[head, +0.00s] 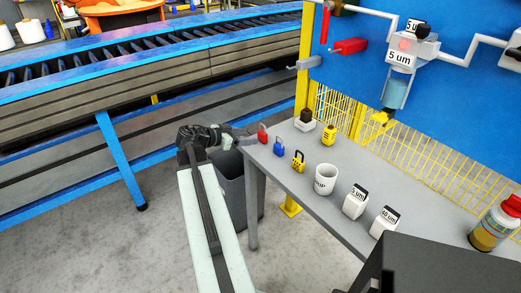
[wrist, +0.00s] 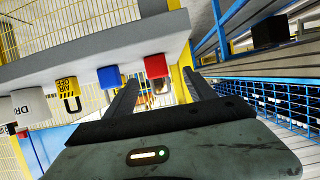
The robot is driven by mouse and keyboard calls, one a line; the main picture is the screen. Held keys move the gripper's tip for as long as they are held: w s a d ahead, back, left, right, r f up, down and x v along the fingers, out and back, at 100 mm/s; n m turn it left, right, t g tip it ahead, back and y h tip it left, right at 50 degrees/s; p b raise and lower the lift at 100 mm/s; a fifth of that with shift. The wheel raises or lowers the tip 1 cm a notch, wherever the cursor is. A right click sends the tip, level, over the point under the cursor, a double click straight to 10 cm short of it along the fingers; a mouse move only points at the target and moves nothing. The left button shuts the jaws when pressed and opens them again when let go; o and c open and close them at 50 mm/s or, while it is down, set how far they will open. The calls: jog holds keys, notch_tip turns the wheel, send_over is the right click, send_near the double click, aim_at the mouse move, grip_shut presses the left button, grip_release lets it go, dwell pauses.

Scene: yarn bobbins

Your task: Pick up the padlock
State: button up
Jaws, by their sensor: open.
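Several padlocks sit on the grey table (head: 408,197). A red padlock (head: 262,135) stands nearest the table's left corner, with a blue padlock (head: 278,147) and a yellow padlock (head: 298,164) to its right. My gripper (head: 238,138) is open and empty at that corner, just left of the red padlock. In the wrist view the red padlock (wrist: 155,67) shows beyond and between the fingertips of my gripper (wrist: 162,78), apart from them. The blue padlock (wrist: 109,76) and the yellow one (wrist: 69,86) show to the left of the fingers.
A yellow item (head: 329,134) and a white block with a dark top (head: 305,121) stand farther back. A white mug (head: 325,179), labelled white blocks (head: 355,202) and a red-capped bottle (head: 497,224) stand to the right. A grey bin (head: 231,187) is beside the table; a conveyor (head: 150,75) runs behind.

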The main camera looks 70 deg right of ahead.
aim_at(260, 136)
jog(key=shift+s+b+x, duration=0.2)
jog(key=shift+b+x, duration=1.25)
jog(key=shift+x, duration=2.4)
jog(key=shift+a, duration=0.25)
grip_shut()
